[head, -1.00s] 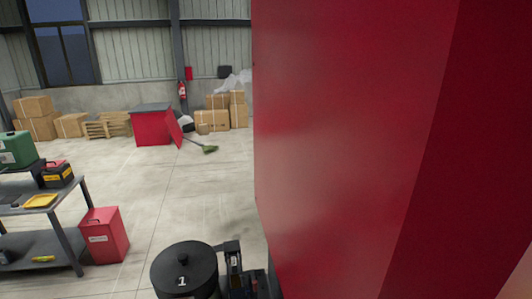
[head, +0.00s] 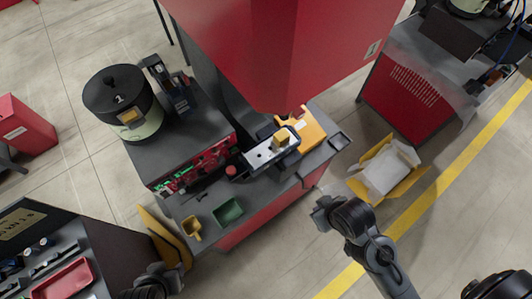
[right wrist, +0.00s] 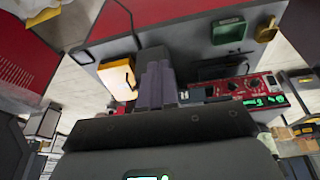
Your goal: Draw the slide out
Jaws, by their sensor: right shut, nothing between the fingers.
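A pale metal piece (head: 264,157) with dark rounded ends lies on the grey workbench (head: 205,195), below the red housing. It may be the slide; I cannot tell how far out it sits. A small yellow block (head: 281,142) sits on it. My right gripper (head: 325,207) is off the bench's front right edge, apart from the metal piece. In the right wrist view its fingers (right wrist: 155,82) are together and empty, pointing toward the bench. My left gripper (head: 152,281) is low at the bottom edge; its fingers are unclear.
The large red housing (head: 285,45) overhangs the bench. An open carton (head: 388,170) stands on the floor to the right.

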